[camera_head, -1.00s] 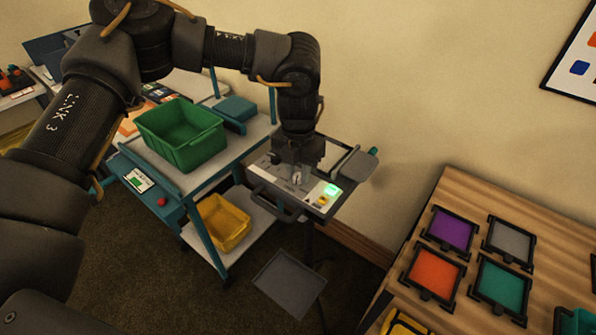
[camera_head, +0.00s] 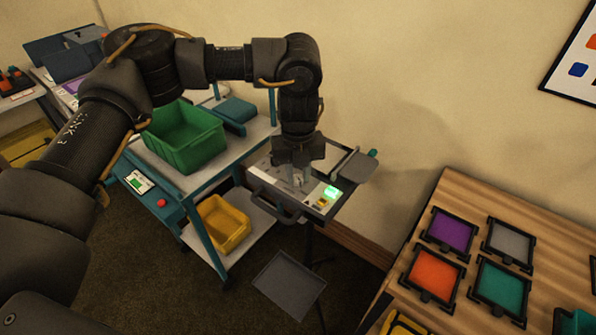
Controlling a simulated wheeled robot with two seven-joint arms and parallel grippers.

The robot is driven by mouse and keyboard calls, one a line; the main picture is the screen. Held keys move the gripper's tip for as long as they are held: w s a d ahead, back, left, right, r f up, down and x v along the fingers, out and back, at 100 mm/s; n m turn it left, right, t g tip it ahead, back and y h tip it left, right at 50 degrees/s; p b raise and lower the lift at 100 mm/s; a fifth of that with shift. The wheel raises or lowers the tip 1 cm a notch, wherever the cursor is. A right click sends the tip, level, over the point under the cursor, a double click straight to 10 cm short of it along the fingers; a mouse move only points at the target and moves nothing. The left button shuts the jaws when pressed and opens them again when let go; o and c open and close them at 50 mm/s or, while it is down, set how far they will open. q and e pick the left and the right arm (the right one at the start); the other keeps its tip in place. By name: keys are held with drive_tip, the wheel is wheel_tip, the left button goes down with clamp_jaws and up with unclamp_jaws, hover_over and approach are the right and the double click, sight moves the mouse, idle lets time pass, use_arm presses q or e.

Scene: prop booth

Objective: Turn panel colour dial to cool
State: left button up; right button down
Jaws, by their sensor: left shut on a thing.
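The light panel (camera_head: 267,176) is a pale control face on a stand in the middle of the view, with a lit green display (camera_head: 332,192) and a small yellow part (camera_head: 322,203) at its right end. My left gripper (camera_head: 298,180) points down onto the panel face and is shut on the colour dial, a small pale knob. The fingers hide most of the dial, so I cannot read its setting. My right gripper is not in view.
A teal cart holds a green bin (camera_head: 184,137) and a yellow bin (camera_head: 223,224) left of the panel. A grey tray (camera_head: 289,284) sits low in front. A wooden table (camera_head: 562,243) with coloured framed panels (camera_head: 435,275) stands at right.

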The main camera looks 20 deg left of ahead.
sight(299, 177)
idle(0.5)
use_arm(q)
drive_tip(key=o, duration=1)
wheel_tip(299, 177, up, 11)
drive_tip(key=b, duration=0.1)
drive_tip(key=shift+f, duration=0.1)
